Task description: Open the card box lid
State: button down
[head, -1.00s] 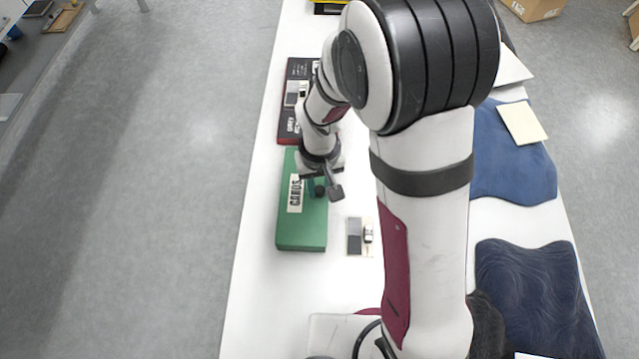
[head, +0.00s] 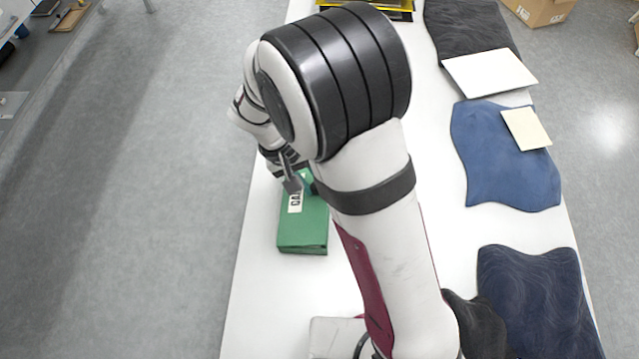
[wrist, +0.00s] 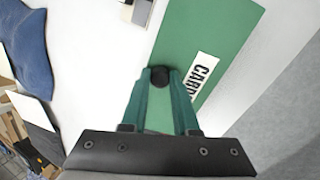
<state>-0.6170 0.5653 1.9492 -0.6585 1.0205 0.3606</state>
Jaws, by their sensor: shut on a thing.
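The green card box (head: 302,228) lies on the white table, left of my arm in the head view, its upper part hidden behind my wrist. Its white CARDS label (head: 295,198) is partly covered there, and shows again in the wrist view (wrist: 203,73). A round black knob (wrist: 160,76) sits by the edge of the box's green lid (wrist: 215,35). My gripper (wrist: 160,85), with green fingers, is shut on this knob. The head view does not clearly show how far the lid is raised.
Dark and blue cloths (head: 505,155) lie on the table's right side, with pale cards (head: 526,130) on them. A small white-and-grey item (wrist: 141,10) lies beside the box. Open floor lies left of the table.

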jog(key=a+r+h, duration=0.1)
jog(key=a+h, duration=0.1)
jog(key=h, duration=0.1)
jog(key=shift+r, duration=0.2)
jog(key=a+h, duration=0.2)
jog(key=shift+r+h, duration=0.4)
jog(key=shift+a+r+h, duration=0.15)
jog(key=shift+a+h, duration=0.8)
jog(key=shift+h, duration=0.25)
jog(key=shift+a+h, duration=1.05)
jog(key=shift+h, duration=0.35)
jog(key=shift+s+a, duration=0.1)
jog(key=c, duration=0.7)
grip_release()
jog(key=shift+o, duration=0.2)
jog(key=shift+r, duration=0.1)
